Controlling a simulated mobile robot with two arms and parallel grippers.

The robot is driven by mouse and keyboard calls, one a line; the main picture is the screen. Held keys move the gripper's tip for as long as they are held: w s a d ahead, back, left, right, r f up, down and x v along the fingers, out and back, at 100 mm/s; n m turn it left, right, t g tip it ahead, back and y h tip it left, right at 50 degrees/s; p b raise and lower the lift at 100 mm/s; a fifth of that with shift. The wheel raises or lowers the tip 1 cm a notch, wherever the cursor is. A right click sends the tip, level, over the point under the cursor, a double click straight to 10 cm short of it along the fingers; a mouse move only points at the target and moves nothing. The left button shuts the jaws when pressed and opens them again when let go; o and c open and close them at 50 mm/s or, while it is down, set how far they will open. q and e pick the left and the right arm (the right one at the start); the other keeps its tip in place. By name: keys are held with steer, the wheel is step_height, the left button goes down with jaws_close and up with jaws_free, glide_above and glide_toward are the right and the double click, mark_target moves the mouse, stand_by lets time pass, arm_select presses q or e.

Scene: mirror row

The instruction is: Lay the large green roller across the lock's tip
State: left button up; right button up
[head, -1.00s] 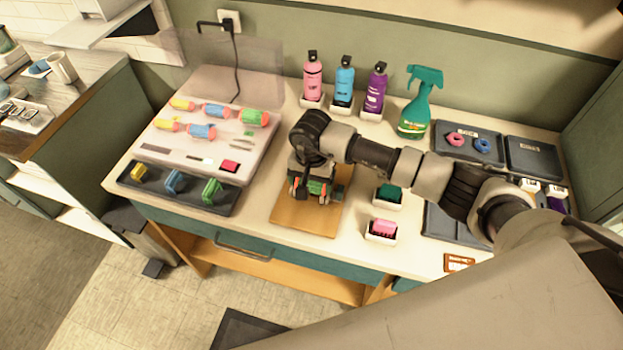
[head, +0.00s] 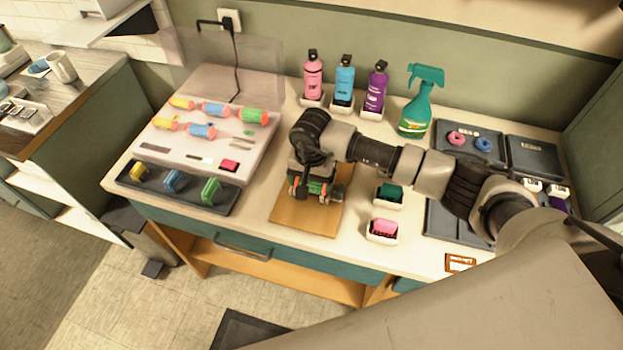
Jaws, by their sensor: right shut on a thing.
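My right gripper (head: 318,196) reaches down over a wooden board (head: 300,220) in the middle of the counter. It is shut on a green roller (head: 318,187) that shows only partly between and beside the fingers. Reddish-orange bits show at the roller's ends. The gripper and wrist hide much of what lies under them, so I cannot make out the lock or its tip, or whether the roller touches anything. Another green roller with orange ends (head: 254,116) lies on the pale roller case (head: 205,142) at left. My left gripper is not in view.
Yellow and blue rollers lie on the case; a dark tray (head: 225,204) with coloured clips stands before it. Pink (head: 312,78), blue (head: 345,82) and purple bottles (head: 376,90) and a green spray bottle (head: 419,103) stand behind my arm. Small white holders (head: 382,239) stand right of the board.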

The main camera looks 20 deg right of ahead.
steer(key=shift+f+b, duration=0.15)
steer(key=shift+b, duration=0.3)
stand_by(0.5)
steer(key=o, duration=0.8)
steer(key=shift+f, duration=0.1)
steer(key=shift+a, duration=0.1)
steer(key=shift+s, duration=0.15)
steer(key=shift+d+r+p, duration=0.2)
steer(key=shift+r+p, duration=0.25)
steer(key=shift+r, duration=0.35)
steer(key=shift+a+r+p, duration=0.1)
steer(key=shift+r+p, duration=1.05)
steer(key=shift+r, duration=1.65)
